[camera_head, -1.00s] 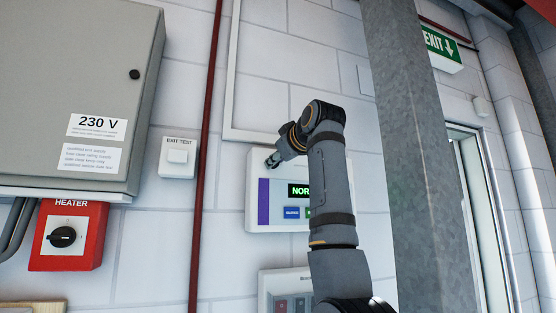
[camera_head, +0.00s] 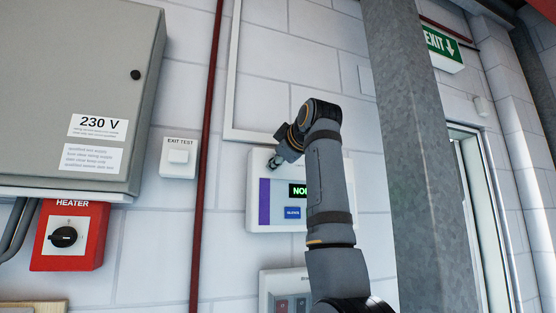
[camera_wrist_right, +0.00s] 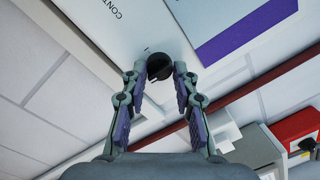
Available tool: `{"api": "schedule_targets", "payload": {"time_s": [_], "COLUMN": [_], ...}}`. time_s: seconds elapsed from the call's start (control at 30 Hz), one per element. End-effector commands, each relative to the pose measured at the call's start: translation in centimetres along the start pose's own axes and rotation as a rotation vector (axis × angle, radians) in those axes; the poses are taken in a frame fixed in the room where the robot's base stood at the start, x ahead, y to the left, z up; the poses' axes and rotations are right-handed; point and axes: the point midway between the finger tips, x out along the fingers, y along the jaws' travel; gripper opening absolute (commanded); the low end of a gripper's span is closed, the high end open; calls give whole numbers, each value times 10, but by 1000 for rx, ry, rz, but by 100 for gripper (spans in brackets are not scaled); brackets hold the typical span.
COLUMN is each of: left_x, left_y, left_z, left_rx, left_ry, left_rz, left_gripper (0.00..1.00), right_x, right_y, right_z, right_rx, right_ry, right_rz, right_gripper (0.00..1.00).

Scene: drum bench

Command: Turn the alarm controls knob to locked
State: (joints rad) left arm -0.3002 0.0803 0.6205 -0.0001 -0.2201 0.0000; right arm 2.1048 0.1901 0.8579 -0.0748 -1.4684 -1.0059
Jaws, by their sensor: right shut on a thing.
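The alarm control panel (camera_head: 251,212) is a white box on the wall with a purple stripe, a lit green display and a blue button. My right arm covers its right part. A small dark round knob (camera_wrist_right: 159,67) shows on the panel in the right wrist view, beside partly visible lettering. My right gripper (camera_wrist_right: 160,70) has its fingertips on either side of the knob and is shut on it. In the head view the right gripper (camera_head: 273,163) is at the panel's upper left and hides the knob. The knob's setting cannot be read. My left gripper is not in view.
A grey 230 V cabinet (camera_head: 75,60), an exit test box (camera_head: 178,158) and a red heater switch (camera_head: 70,235) are at left. A dark red pipe (camera_head: 205,130) runs beside the panel. A grey steel column (camera_head: 415,160) stands close at right. Another switch box (camera_head: 284,280) is below.

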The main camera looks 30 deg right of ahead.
Motion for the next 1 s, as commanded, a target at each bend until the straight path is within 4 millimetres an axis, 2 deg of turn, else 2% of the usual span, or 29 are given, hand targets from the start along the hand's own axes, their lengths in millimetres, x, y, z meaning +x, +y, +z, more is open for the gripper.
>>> {"api": "schedule_targets", "payload": {"time_s": [0.2,0.23,0.37,0.73,0.87,1.0], "left_x": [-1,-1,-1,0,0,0], "left_y": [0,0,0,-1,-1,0], "left_z": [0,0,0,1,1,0], "left_rx": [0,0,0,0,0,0], "left_ry": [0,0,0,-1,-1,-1], "left_rz": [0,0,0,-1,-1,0], "left_gripper": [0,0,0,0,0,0], "right_x": [-2,-2,-2,-6,-29,-65], "right_y": [4,4,3,2,1,2], "right_z": [-2,-2,-2,-1,-1,-2], "right_rx": [2,2,2,2,1,1], "right_ry": [7,7,6,3,5,6], "right_rz": [10,10,8,4,7,8], "right_gripper": [0,33,50,51,51,51]}}
